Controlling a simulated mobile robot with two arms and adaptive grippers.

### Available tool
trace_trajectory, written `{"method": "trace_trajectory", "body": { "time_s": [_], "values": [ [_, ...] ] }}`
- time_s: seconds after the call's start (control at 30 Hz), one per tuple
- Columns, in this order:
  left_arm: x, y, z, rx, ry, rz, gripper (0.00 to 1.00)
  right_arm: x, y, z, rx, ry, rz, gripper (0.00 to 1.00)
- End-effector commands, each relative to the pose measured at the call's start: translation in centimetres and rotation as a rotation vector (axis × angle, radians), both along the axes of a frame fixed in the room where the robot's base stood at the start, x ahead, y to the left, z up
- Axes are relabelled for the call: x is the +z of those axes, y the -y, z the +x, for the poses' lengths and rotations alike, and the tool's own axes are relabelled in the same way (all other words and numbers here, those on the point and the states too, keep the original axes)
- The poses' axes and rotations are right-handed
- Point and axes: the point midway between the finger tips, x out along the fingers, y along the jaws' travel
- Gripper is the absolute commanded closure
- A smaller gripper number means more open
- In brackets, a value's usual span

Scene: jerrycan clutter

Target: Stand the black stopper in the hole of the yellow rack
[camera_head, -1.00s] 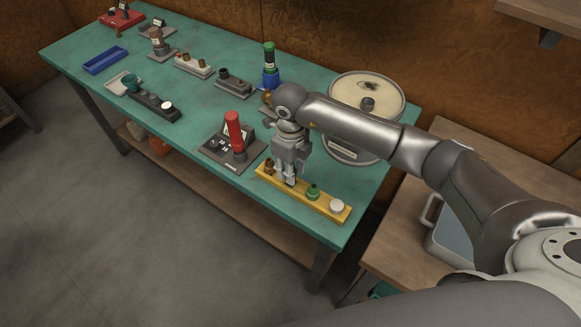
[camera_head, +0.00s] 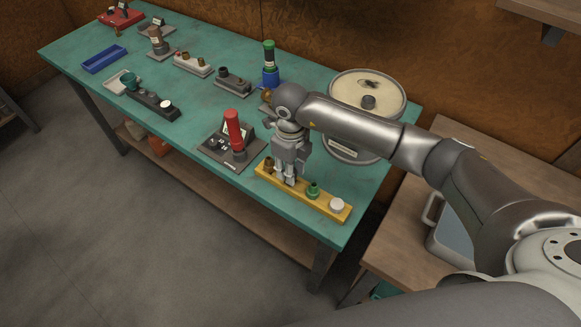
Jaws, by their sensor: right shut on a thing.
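The yellow rack (camera_head: 322,207) lies near the front right corner of the teal table. It holds a brown stopper (camera_head: 269,163) at its left end, a green stopper (camera_head: 313,189) and a white stopper (camera_head: 337,205) at its right end. My right gripper (camera_head: 285,181) points down over the rack between the brown and green stoppers. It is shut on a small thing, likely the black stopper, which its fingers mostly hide. I cannot tell how deep the stopper sits or see the hole. My left gripper is not in view.
A grey base with a red handle (camera_head: 234,131) stands just left of the rack. A large round drum (camera_head: 343,152) stands behind my right arm. A green and blue bottle (camera_head: 269,68), several small racks and a blue tray (camera_head: 104,60) stand farther left.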

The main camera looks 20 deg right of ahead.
Motion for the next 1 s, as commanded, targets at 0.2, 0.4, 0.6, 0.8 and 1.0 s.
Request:
{"method": "trace_trajectory", "body": {
  "time_s": [0.2, 0.4, 0.6, 0.8, 1.0],
  "values": [
    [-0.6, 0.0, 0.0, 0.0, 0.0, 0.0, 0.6, -0.7, 0.0, 0.0, -0.001, 0.0, 0.0, 1.0],
    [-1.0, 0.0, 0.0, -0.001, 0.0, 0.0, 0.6, -1.2, 0.0, 0.0, -0.001, 0.0, 0.0, 1.0],
    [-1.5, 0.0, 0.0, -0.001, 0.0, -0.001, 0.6, -1.7, 0.0, 0.0, -0.001, 0.0, 0.0, 1.0],
    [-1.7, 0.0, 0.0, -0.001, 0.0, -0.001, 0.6, -2.0, 0.0, 0.0, -0.001, 0.0, 0.0, 0.71],
    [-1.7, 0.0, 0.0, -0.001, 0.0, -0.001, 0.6, -1.9, 0.0, 0.0, -0.001, 0.0, 0.0, 0.48]
  ]
}}
